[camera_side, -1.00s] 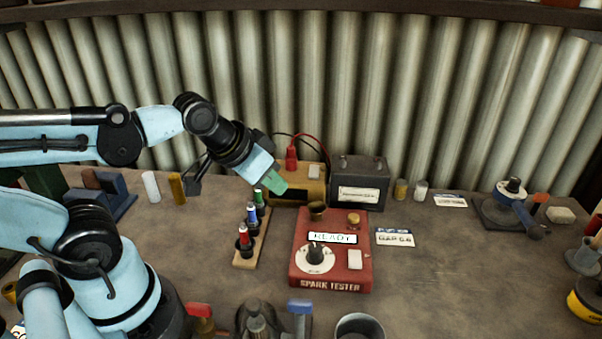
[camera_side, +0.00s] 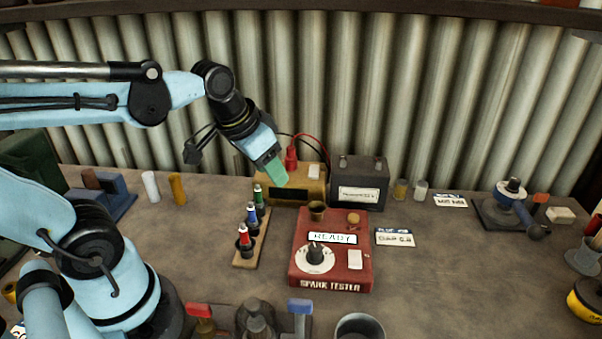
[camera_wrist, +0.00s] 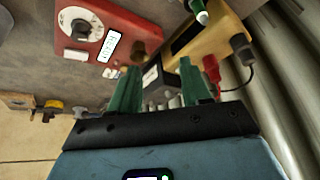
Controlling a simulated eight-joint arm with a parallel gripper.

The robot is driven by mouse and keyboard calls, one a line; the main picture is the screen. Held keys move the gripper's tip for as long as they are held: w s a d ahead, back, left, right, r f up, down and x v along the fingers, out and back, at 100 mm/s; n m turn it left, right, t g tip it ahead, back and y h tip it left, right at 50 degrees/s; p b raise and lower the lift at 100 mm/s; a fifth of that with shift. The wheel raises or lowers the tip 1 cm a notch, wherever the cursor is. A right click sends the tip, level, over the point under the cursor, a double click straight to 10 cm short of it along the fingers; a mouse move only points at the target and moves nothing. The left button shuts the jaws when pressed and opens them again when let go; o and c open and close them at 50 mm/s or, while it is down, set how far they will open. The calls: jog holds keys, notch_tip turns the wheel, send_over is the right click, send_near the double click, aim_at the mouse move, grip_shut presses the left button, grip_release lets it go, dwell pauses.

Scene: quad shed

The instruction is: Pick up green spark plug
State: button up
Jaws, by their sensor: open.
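The green spark plug (camera_side: 259,198) stands upright at the far end of a wooden rack (camera_side: 247,254), behind the blue spark plug (camera_side: 252,215) and the red spark plug (camera_side: 244,239). My gripper (camera_side: 275,181) is above and slightly right of the green plug, apart from it, with its green fingers pointing down and right. In the wrist view, my gripper (camera_wrist: 158,76) shows two green fingers spread apart with nothing held between them. The green plug (camera_wrist: 201,15) is at the top edge there, partly cut off and outside the fingers.
The red spark tester (camera_side: 331,260) stands right of the rack. A yellow box (camera_side: 299,188) with a red clip (camera_side: 291,157) stands behind, close to my gripper, beside a dark battery (camera_side: 358,181).

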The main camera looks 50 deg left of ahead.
aim_at(257, 188)
jog(key=w+a+r+g, duration=0.1)
jog(key=a+r+g, duration=0.1)
jog(key=a+g, duration=0.45)
jog(key=shift+t, duration=0.75)
jog(key=shift+w+a+f, duration=0.1)
jog(key=shift+a+f, duration=0.1)
jog(key=shift+f, duration=2.75)
jog(key=shift+w+a+f, duration=0.1)
jog(key=shift+a+f, duration=0.05)
jog(key=shift+f, duration=2.8)
grip_shut()
